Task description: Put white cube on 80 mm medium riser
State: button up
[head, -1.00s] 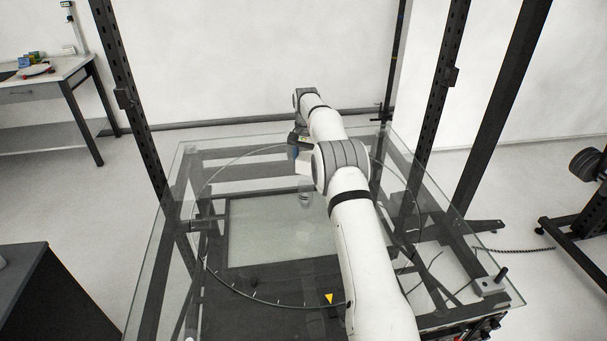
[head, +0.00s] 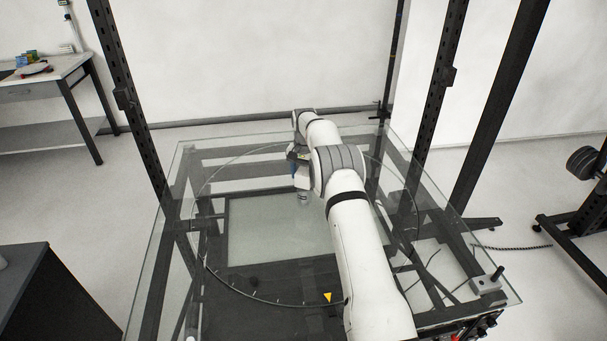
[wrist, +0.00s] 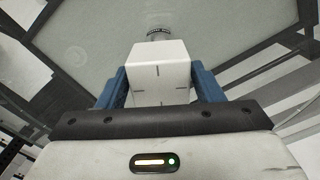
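The white cube (wrist: 160,62) is between the two blue fingers of my gripper (wrist: 160,82) in the wrist view. The fingers press on its left and right sides. In the head view the cube (head: 301,180) hangs under my gripper (head: 297,166), partly hidden by my arm. A pale round riser with a dark band (wrist: 158,33) shows just past the cube in the wrist view, partly hidden by it. In the head view the riser (head: 303,199) stands on the glass directly below the cube. I cannot tell whether cube and riser touch.
The glass turntable (head: 265,225) is mostly clear, with a small yellow triangle (head: 327,297) near its front edge. Dark uprights (head: 130,120) stand around it. A side table (head: 45,85) with small objects is at the back left.

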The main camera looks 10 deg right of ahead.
aim_at(304, 172)
jog(key=shift+o, duration=1.1)
jog(key=s+r+n+t+b, duration=0.1)
jog(key=s+r, duration=0.3)
jog(key=r, duration=0.8)
jog(key=s+r, duration=0.3)
jog(key=r, duration=0.8)
jog(key=s+r+n, duration=0.1)
jog(key=s+r, duration=0.2)
jog(key=s, duration=0.4)
jog(key=s+r+n, duration=0.1)
jog(key=s+r, duration=0.3)
jog(key=s, duration=0.2)
jog(key=s+f+n+t, duration=0.1)
jog(key=s+f, duration=0.3)
jog(key=s, duration=1.1)
jog(key=s+f+n+t, duration=0.1)
jog(key=s+f, duration=0.3)
jog(key=s, duration=1.2)
jog(key=shift+a+n+t, duration=0.25)
jog(key=shift+n+t, duration=0.05)
jog(key=shift+n, duration=0.3)
